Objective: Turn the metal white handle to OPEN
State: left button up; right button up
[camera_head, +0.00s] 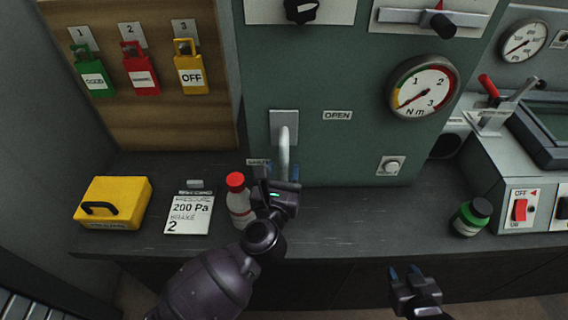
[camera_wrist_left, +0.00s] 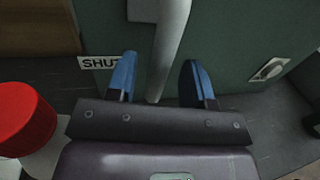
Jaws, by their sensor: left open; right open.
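The metal white handle (camera_head: 284,148) hangs down from a square plate (camera_head: 284,122) on the green panel. An OPEN label (camera_head: 337,115) is to the right of the handle, and a SHUT label (camera_head: 258,162) is below left, partly covered. My left gripper (camera_head: 281,176) is at the handle's lower end. In the left wrist view the handle (camera_wrist_left: 169,45) comes down between the two blue fingertips of my open left gripper (camera_wrist_left: 160,80), with gaps on both sides. My right gripper (camera_head: 405,272) is open and empty in front of the bench edge.
A red-capped bottle (camera_head: 238,203) stands just left of my left gripper. A card (camera_head: 190,213) and a yellow box (camera_head: 112,203) lie further left. The bench between is clear.

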pick_arm(q)
jog(key=shift+w+d, duration=0.2)
jog(key=shift+w, duration=0.8)
grip_shut()
